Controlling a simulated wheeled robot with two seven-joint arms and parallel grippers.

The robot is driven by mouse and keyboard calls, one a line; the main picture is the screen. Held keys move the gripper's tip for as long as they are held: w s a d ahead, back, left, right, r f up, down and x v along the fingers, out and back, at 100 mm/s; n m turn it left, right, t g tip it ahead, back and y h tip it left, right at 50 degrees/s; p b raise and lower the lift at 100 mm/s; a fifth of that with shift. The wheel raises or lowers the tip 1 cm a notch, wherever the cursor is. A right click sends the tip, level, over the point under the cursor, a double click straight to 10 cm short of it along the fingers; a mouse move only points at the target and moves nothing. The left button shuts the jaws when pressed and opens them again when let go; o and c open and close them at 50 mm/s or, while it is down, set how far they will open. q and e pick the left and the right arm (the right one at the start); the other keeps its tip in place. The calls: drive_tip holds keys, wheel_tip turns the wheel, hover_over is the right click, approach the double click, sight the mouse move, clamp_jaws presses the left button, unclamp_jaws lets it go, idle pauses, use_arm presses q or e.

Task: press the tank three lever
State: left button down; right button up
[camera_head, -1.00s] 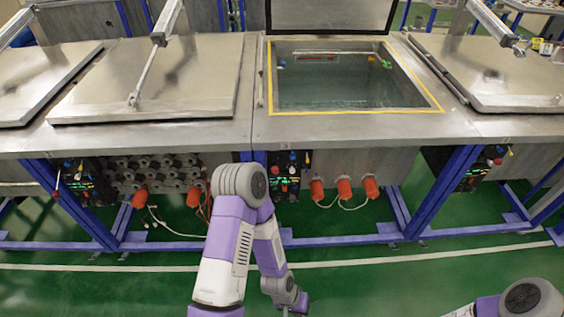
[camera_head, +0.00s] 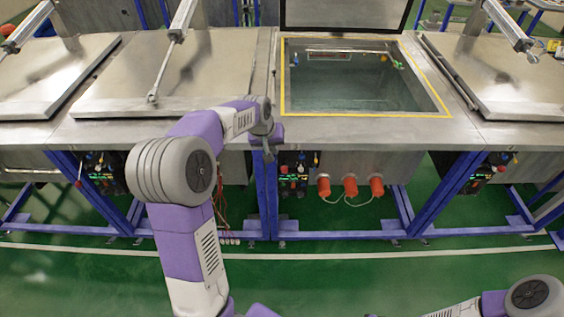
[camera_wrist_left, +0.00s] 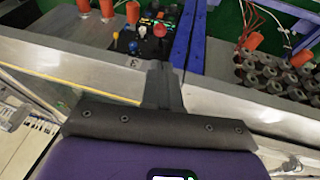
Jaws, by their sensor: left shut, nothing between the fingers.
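The open tank (camera_head: 365,112) has a yellow-edged opening with water inside and a raised lid behind it. Below its front edge hangs a small control panel (camera_head: 293,178) with coloured knobs and green lights. In the left wrist view this panel (camera_wrist_left: 146,36) shows red, blue, white and yellow tops, and a "3" label (camera_wrist_left: 135,62) is on the bench rim near it. My left gripper (camera_head: 268,153) is shut and empty at the bench's front edge, left of the panel and apart from its knobs. It also shows in the left wrist view (camera_wrist_left: 159,72). My right gripper is out of view.
Closed lids (camera_head: 140,92) cover the tanks on either side. Orange plugs (camera_head: 350,187) hang right of the panel. Blue legs (camera_head: 265,205) stand beside it, and another control panel (camera_head: 490,168) is farther right. The green floor (camera_head: 330,270) in front is clear.

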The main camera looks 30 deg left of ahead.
sight(284, 168)
use_arm(q)
drive_tip(key=shift+f, duration=0.15)
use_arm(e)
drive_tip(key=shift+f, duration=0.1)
use_arm(q)
drive_tip(key=b+x, duration=0.2)
drive_tip(key=x, duration=1.2)
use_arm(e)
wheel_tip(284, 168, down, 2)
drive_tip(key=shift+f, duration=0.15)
use_arm(q)
drive_tip(key=shift+b, duration=0.3)
